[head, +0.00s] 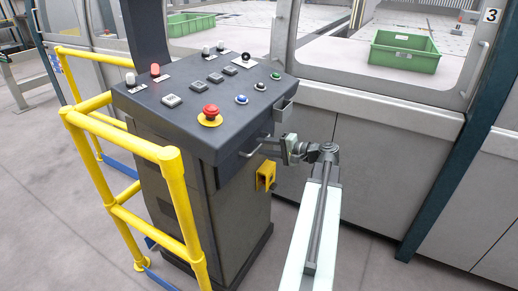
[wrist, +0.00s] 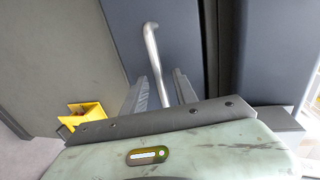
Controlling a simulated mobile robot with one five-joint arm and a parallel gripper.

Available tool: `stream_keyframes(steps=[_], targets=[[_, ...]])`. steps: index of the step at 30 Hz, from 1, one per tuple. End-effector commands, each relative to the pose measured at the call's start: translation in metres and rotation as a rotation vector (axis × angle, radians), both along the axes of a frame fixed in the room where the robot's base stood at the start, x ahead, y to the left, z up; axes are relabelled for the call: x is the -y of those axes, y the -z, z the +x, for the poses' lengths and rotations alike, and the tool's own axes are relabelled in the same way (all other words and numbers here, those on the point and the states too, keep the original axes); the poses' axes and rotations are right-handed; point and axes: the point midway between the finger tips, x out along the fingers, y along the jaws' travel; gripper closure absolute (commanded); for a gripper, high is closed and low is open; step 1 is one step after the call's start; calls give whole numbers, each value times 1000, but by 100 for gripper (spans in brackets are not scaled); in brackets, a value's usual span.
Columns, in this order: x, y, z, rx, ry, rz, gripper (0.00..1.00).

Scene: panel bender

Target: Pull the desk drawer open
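The control desk (head: 150,115) is dark grey with a sloped button top. Its drawer front (head: 228,168) faces right below the top and looks flush with the desk. A light metal bar handle (head: 254,151) is on the drawer front. My gripper (head: 287,150) is at the handle's right end in the head view. In the wrist view, the handle (wrist: 151,45) runs down between my gripper's two fingers (wrist: 160,92) against the blue-grey drawer front (wrist: 180,35). The fingers stand apart on either side of it, with gaps visible. The handle's lower end is hidden behind the gripper body.
A yellow bracket (head: 265,176) sits below the handle and also shows in the wrist view (wrist: 88,113). A small grey holder (head: 283,108) juts from the desk. Yellow railing (head: 175,190) is on the left. The machine's grey panels (head: 385,160) stand behind my arm.

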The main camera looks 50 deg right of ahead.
Motion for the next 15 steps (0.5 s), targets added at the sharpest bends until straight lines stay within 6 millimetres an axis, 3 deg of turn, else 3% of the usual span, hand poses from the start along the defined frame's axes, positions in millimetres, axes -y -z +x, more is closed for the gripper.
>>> stream_keyframes(steps=[6, 14, 15], targets=[[-3, 5, 20, -1, 5, -1, 66], [-2, 5, 21, -1, 7, -1, 66], [-2, 5, 21, 0, 7, 0, 77]])
